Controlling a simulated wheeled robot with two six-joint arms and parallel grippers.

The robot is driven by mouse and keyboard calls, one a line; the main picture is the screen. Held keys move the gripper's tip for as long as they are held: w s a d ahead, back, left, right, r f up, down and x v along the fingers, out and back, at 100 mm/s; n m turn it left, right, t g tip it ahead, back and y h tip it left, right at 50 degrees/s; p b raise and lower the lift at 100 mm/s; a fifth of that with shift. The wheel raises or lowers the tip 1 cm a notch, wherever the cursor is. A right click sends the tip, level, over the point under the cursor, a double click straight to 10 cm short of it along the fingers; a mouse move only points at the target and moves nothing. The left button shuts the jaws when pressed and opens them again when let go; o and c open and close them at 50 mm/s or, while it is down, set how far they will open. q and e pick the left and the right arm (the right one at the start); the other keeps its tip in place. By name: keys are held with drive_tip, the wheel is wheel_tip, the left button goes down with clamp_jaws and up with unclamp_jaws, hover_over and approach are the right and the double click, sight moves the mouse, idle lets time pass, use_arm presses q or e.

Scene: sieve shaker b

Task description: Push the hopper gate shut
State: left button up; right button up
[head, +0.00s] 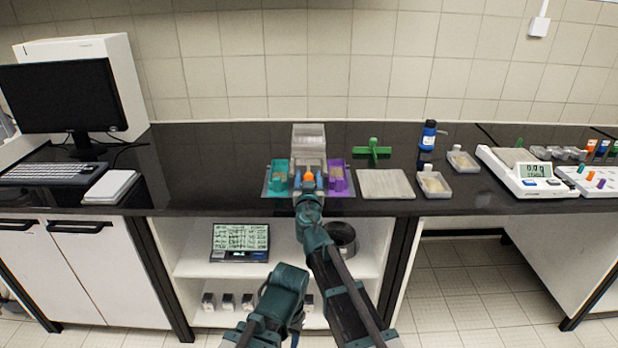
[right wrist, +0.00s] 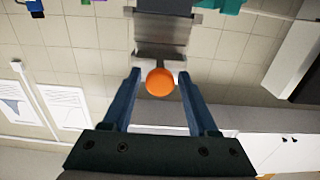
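The hopper (head: 309,142) is a grey, boxy, see-through unit standing on the black bench. An orange ball knob (head: 309,177) shows low on its front, and I take it to be the gate's handle. My right gripper (head: 308,184) is in front of the hopper with its fingers around the knob. In the right wrist view, the knob (right wrist: 160,82) sits between the two blue fingers, with a visible gap on each side. A grey metal plate (right wrist: 160,52) shows behind the knob. How far the gate stands out is hard to tell. My left gripper is not visible; only arm links show.
A teal bin (head: 279,170) and a purple bin (head: 338,177) flank the hopper closely. A pale tray (head: 386,184) and a green cross-shaped piece (head: 374,150) are to the right.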

clamp_jaws()
idle(1.2)
